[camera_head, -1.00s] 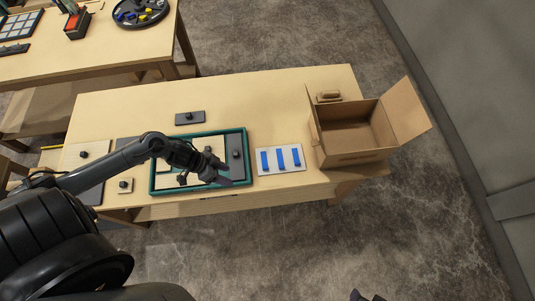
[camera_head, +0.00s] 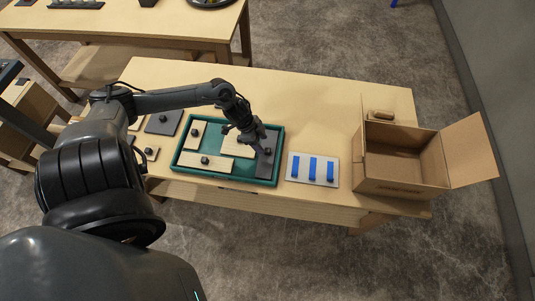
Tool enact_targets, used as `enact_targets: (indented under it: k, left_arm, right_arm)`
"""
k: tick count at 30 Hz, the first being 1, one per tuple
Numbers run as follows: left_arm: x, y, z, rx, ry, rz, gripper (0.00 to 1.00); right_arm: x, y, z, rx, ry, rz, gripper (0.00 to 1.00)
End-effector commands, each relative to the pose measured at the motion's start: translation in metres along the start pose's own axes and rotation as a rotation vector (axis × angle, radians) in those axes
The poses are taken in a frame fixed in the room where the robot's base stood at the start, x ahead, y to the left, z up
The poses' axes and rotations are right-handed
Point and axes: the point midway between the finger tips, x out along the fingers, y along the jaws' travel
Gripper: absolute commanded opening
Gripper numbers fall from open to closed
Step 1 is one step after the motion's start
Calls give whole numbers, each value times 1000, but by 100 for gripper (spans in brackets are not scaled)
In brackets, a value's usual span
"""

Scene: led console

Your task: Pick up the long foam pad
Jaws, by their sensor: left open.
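A long dark grey pad (camera_head: 266,166) with a small black knob lies along the right end of the green tray (camera_head: 227,179); I take it to be the long foam pad. My left gripper (camera_head: 263,149) is open, pointing down at this pad around its knob area. It hides part of the pad; I cannot tell whether the fingers touch the knob. My right gripper is not in view.
Pale wooden pieces with knobs, one being a long block (camera_head: 212,163), lie in the tray. Another dark pad (camera_head: 164,123) lies to the left. A white plate (camera_head: 293,168) with blue bars and an open cardboard box (camera_head: 392,180) stand to the right.

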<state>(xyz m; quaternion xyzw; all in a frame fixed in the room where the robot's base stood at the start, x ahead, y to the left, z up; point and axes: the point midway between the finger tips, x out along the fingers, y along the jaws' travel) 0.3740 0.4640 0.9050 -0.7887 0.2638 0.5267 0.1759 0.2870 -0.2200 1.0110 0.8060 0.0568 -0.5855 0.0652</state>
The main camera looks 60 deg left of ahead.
Motion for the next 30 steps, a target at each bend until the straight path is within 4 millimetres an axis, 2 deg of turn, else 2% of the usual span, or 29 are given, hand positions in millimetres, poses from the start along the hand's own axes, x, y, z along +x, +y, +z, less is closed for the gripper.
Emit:
enact_targets:
  k: [5, 12, 15, 24, 30]
  left_arm:
    - [12, 0, 0, -3, 1, 0, 56]
    - [43, 1, -1, -3, 1, -1, 56]
    - [50, 0, -1, -1, 0, -2, 56]
    - [53, 1, 0, 1, -1, -1, 56]
    - [53, 1, 0, 1, -1, -1, 26]
  right_arm:
    - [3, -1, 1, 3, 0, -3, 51]
    - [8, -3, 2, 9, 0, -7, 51]
    - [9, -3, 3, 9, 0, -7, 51]
    - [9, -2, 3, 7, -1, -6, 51]
    - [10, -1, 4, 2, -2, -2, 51]
